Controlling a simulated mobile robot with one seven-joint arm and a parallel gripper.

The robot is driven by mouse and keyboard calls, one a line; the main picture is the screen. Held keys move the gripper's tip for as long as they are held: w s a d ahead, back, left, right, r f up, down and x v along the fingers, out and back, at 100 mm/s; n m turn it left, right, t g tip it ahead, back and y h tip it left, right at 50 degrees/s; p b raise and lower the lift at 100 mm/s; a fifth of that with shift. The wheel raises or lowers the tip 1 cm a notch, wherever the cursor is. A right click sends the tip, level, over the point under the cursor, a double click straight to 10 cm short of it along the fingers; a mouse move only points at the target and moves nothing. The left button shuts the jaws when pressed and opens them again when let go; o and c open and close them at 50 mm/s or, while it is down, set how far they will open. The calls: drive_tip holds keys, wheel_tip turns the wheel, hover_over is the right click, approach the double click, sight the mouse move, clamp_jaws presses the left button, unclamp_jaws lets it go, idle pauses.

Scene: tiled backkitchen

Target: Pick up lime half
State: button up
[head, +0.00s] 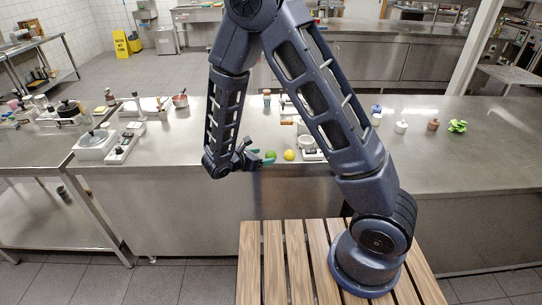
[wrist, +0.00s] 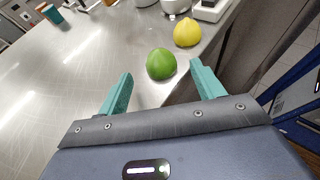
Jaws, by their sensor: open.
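The lime half (wrist: 161,64) is a green rounded thing on the steel counter near its front edge. In the wrist view it lies ahead of my fingertips, between their lines; its cut face does not show. It also shows small in the head view (head: 270,154), just right of my gripper. My gripper (head: 258,158) is at the front edge of the counter. Its two teal fingers (wrist: 160,83) are open and spread apart, with nothing held between them.
A yellow lemon (wrist: 187,33) sits just beyond the lime, to its right. A white appliance (head: 308,148) stands right of the lemon. An orange and teal cup (wrist: 51,13) is far left. The counter (wrist: 75,75) left of the lime is clear.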

sight(268, 155)
drive_tip(key=x, duration=0.3)
drive_tip(key=shift+d, duration=0.1)
drive_tip(key=c, duration=1.1)
drive_tip(key=shift+o, duration=0.2)
